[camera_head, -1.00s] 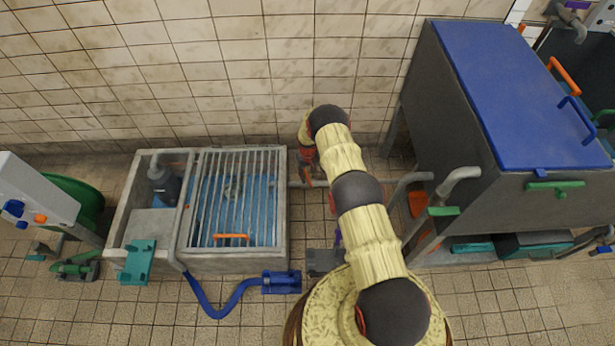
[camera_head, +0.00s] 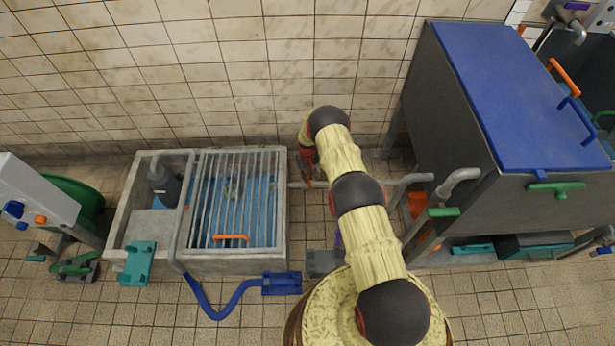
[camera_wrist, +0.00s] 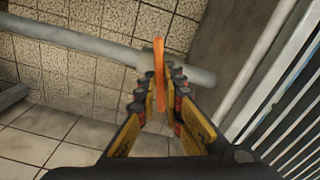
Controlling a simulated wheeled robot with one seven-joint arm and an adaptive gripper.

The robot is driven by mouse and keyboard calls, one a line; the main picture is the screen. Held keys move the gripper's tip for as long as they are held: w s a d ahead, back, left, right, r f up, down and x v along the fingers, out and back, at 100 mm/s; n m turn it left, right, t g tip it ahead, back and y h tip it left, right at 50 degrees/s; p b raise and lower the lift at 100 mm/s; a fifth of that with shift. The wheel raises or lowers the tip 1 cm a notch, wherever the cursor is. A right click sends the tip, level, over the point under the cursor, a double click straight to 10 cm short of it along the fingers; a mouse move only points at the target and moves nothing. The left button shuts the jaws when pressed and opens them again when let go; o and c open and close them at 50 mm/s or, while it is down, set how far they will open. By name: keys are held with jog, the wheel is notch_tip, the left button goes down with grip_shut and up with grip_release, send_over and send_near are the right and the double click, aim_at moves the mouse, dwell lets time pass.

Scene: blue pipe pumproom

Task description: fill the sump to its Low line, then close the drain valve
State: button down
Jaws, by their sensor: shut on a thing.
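The sump (camera_head: 187,262) is a grey concrete basin at left in the head view, with blue water (camera_head: 262,205) under a barred grate (camera_head: 240,160). I cannot make out a Low line. In the wrist view, an orange valve lever (camera_wrist: 159,60) stands across a grey pipe (camera_wrist: 85,42). My gripper (camera_wrist: 158,80) is shut on this lever, one finger on each side. In the head view my gripper (camera_head: 308,178) is beside the sump's right wall, low at the pipe, and mostly hides the lever.
A large dark tank with a blue lid (camera_head: 515,90) stands at right, with a green-handled valve (camera_head: 443,211) on its outlet pipe. A blue hose (camera_head: 222,310) lies on the floor in front of the sump. A green reel (camera_head: 80,200) stands at far left.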

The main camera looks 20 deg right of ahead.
jog(key=m, duration=0.4)
dwell(0.3)
jog(key=c, duration=2)
grip_release()
jog(key=shift+o, duration=0.4)
notch_tip(320, 180, up, 12)
